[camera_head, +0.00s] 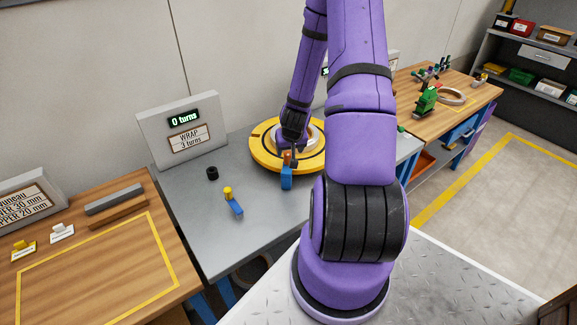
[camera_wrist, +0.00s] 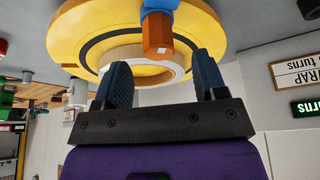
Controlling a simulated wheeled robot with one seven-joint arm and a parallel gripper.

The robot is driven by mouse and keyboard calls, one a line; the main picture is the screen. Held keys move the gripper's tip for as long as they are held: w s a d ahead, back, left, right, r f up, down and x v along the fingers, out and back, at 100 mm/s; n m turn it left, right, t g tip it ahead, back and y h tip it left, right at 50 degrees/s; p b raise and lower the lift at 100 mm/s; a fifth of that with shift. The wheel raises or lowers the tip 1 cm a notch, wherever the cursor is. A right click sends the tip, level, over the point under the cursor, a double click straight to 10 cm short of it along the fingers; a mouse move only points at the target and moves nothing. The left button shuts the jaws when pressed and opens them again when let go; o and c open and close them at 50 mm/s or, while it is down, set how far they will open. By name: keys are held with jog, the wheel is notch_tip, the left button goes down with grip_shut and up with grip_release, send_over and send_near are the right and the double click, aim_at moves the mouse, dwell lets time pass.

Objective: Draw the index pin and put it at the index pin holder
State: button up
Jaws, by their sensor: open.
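An orange hexagonal knob, which looks like the index pin (camera_head: 287,156), stands on a blue block (camera_head: 286,180) at the front rim of the yellow turntable (camera_head: 262,152). The wrist view shows the orange knob (camera_wrist: 157,37) close ahead, with blue beside it. My gripper (camera_wrist: 163,75) is open and empty. The knob lies just beyond the fingertips, roughly between them, and I see no contact. In the head view my gripper is just above the knob, partly hidden by my arm. A small black cup (camera_head: 212,173) on the grey table may be the index pin holder; I cannot tell.
A blue piece with a yellow knob (camera_head: 232,201) lies left on the grey table. A pale coil sits on the turntable. A sign reading "0 turns" (camera_head: 184,128) stands behind. Wooden benches (camera_head: 100,260) flank the table. The front of the grey table is mostly clear.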

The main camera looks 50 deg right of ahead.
aim_at(288, 153)
jog(key=shift+x, duration=2.2)
grip_shut()
jog(key=shift+r, duration=0.1)
